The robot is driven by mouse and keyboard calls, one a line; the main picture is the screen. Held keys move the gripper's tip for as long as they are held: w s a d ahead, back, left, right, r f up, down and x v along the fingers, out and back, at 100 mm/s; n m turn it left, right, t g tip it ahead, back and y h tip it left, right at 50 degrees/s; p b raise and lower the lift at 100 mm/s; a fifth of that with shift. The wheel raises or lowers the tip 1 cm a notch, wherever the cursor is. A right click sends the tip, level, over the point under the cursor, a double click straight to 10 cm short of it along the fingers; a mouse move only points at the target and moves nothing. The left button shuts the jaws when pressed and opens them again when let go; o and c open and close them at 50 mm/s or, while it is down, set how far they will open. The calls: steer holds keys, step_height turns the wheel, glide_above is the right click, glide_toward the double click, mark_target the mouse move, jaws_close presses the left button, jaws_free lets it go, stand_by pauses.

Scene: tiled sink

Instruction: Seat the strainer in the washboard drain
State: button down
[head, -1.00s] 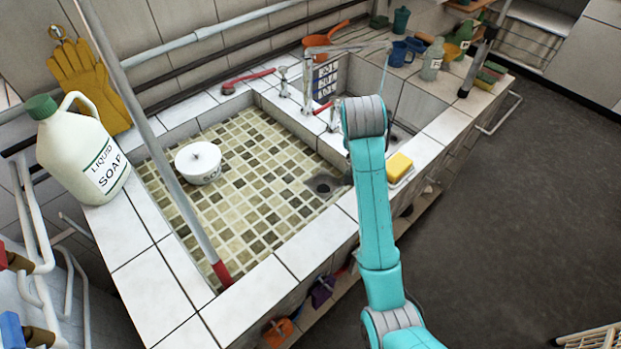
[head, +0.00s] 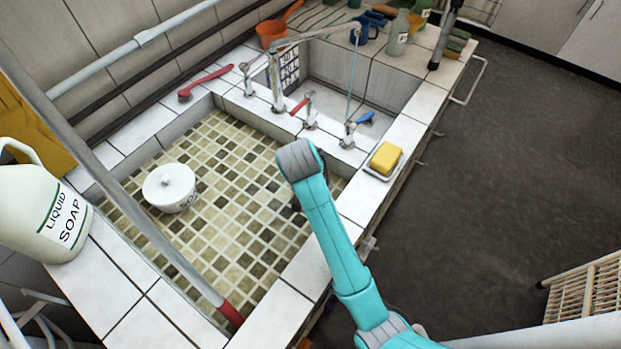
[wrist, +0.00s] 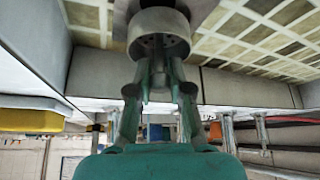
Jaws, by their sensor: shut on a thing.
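My gripper (wrist: 160,72) is shut on the strainer (wrist: 158,35), a round grey metal cup with small holes, in the wrist view. The strainer is held over the tiled basin floor, close to a grey metal surface at the top of that view; I cannot tell whether they touch. In the head view, my arm hides the gripper and strainer. The washboard drain is mostly hidden there too; only a dark patch (head: 296,203) shows beside my arm. The tiled basin (head: 240,235) has green and beige tiles.
Taps (head: 278,85) line the divider. A yellow sponge (head: 385,157) lies on the right rim; a soap jug (head: 40,215) stands at left.

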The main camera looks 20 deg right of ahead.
steer(key=shift+f, duration=1.95)
steer(key=c, duration=1.1)
jaws_free()
steer(key=shift+f, duration=0.1)
steer(key=shift+v, duration=6.1)
steer(key=shift+d, duration=0.1)
